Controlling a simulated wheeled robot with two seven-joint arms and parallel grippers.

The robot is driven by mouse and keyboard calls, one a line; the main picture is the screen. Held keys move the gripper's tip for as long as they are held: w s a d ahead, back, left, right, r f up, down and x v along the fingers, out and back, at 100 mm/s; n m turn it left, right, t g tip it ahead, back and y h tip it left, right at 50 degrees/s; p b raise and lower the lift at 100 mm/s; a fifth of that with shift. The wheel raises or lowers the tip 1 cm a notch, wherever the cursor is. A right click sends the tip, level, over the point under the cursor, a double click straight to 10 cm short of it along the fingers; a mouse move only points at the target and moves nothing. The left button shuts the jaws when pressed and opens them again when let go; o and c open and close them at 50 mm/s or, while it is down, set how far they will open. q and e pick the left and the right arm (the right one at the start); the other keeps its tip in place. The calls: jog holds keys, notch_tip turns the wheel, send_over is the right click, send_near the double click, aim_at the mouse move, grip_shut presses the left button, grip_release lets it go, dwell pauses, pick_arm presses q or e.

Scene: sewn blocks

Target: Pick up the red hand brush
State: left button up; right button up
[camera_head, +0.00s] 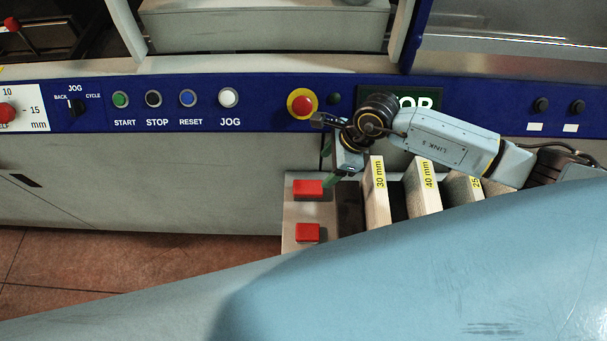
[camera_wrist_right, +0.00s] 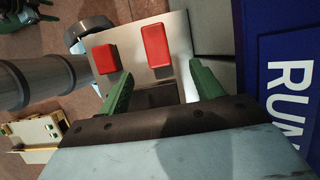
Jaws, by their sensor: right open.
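Two red block-shaped things lie on a pale metal ledge (camera_head: 291,210); no bristles show, so I cannot tell which is the hand brush. The far red block (camera_head: 308,188) is nearest the machine panel; it also shows in the right wrist view (camera_wrist_right: 156,46). The near red block (camera_head: 307,232) shows there too (camera_wrist_right: 105,58). My right gripper (camera_head: 331,180) is open, with green fingers pointing down beside the far block's right end. In the right wrist view its fingertips (camera_wrist_right: 160,70) are apart, with the far block just beyond the gap. My left gripper is not in view.
Pale boards marked 30 mm (camera_head: 377,195) and 40 mm (camera_head: 423,188) stand right of the red blocks, under my right arm. Behind is a blue control panel (camera_head: 260,118) with several buttons and a red stop button (camera_head: 302,104). A large pale-blue surface fills the lower right foreground.

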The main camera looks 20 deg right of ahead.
aim_at(310, 187)
jog(key=x, duration=0.6)
jog(key=shift+s+a, duration=0.2)
jog(key=shift+s, duration=0.15)
jog(key=shift+a+f, duration=0.1)
jog(key=shift+f, duration=0.2)
jog(key=shift+b+x, duration=0.4)
jog(key=shift+x, duration=2)
jog(key=shift+w+a+f, duration=0.1)
jog(key=shift+w+f, duration=0.05)
jog(key=shift+f, duration=0.25)
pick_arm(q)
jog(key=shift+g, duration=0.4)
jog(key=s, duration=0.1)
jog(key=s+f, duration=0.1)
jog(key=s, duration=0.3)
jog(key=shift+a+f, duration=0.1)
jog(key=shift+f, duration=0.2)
pick_arm(e)
jog(key=c, duration=1.1)
